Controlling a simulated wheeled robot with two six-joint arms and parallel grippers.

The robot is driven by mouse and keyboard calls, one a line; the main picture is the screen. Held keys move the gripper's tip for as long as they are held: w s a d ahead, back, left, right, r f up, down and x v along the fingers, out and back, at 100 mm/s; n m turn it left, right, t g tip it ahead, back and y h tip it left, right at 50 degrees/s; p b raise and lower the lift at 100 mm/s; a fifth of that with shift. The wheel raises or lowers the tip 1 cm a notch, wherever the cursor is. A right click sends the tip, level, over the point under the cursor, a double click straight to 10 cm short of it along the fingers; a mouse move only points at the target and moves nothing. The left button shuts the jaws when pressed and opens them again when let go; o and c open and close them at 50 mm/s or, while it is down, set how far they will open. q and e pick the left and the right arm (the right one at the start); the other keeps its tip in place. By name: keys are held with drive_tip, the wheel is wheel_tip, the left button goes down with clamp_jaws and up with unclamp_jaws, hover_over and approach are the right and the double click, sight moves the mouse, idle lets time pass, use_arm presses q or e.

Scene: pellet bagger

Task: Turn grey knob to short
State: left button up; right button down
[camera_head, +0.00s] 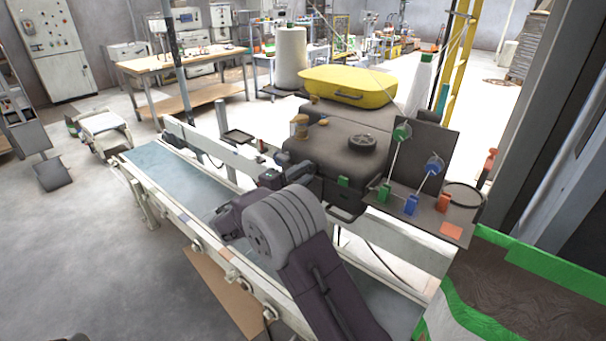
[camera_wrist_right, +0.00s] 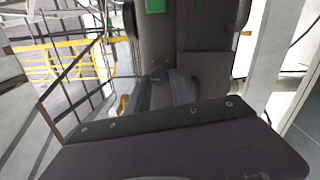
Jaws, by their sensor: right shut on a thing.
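The grey knob (camera_wrist_right: 158,74) shows in the right wrist view on the dark face of the bagging machine, between my fingertips. My right gripper (camera_wrist_right: 161,88) is shut on this knob, one finger on each side of it. In the head view my right arm reaches up from the bottom, and its gripper (camera_head: 272,179) is at the near side of the dark machine (camera_head: 345,150). The knob is hidden in the head view. Its pointer and any setting marks are too small to read. My left gripper is not in view.
A conveyor with a blue-grey belt (camera_head: 190,175) runs under my right arm. Green and blue levers (camera_head: 432,165) stand on a dark panel right of the machine. A green-edged bin (camera_head: 540,300) is at the lower right.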

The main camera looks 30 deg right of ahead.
drive_tip(key=c, duration=1.1)
unclamp_jaws()
drive_tip(key=shift+c, duration=0.2)
drive_tip(key=b+v, duration=0.1)
drive_tip(key=v, duration=0.8)
drive_tip(key=shift+b, duration=0.3)
